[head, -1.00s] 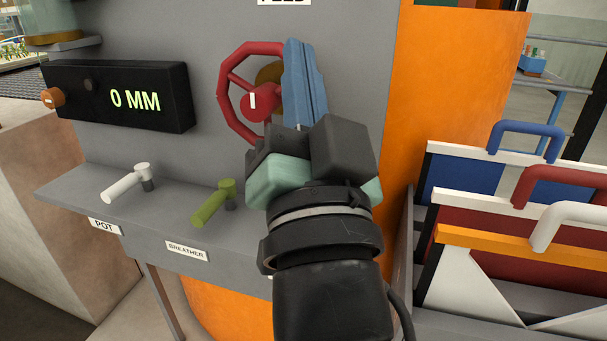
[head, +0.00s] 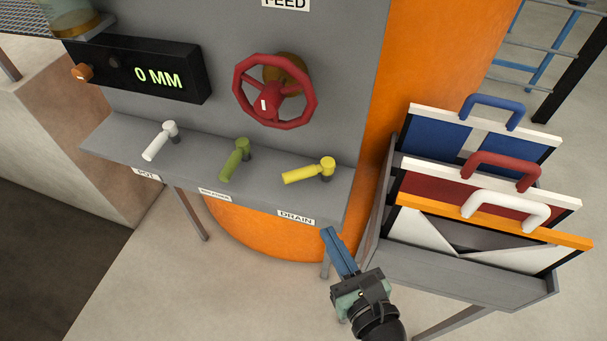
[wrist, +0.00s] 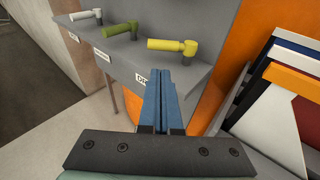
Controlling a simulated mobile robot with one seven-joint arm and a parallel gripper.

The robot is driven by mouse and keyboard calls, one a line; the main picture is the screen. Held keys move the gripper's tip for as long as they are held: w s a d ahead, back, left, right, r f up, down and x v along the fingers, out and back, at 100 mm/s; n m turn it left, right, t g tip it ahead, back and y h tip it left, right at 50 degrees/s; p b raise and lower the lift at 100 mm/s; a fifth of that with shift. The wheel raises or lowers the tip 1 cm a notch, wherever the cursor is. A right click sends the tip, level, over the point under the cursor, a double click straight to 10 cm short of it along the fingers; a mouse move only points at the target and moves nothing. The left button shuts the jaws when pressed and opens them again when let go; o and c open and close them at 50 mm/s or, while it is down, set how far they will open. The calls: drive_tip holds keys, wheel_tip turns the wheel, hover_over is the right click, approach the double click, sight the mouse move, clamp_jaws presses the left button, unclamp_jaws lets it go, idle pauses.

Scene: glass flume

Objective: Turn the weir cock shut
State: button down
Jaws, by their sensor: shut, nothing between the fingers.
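No label reading "weir" shows in either view. Three lever cocks stand on the grey shelf: a white one (head: 158,141) over a POT label, a green one (head: 235,160), and a yellow one (head: 309,171) over a DRAIN label (head: 296,217). The yellow cock also shows in the wrist view (wrist: 174,46), its lever pointing left. A red handwheel (head: 274,92) sits on the panel under a FEED label. My gripper (head: 327,231) has its blue fingers shut and empty, just below the shelf's front edge near the DRAIN label, apart from every cock.
A black display (head: 135,70) reads 0 MM at the left. A grey rack (head: 470,272) holding handled boards (head: 485,187) stands close right of my gripper. An orange rounded body (head: 420,60) is behind the panel. Open floor lies below left.

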sight(298, 179)
drive_tip(key=x, duration=1.4)
drive_tip(key=shift+a+r+p, duration=0.1)
drive_tip(key=shift+p, duration=0.2)
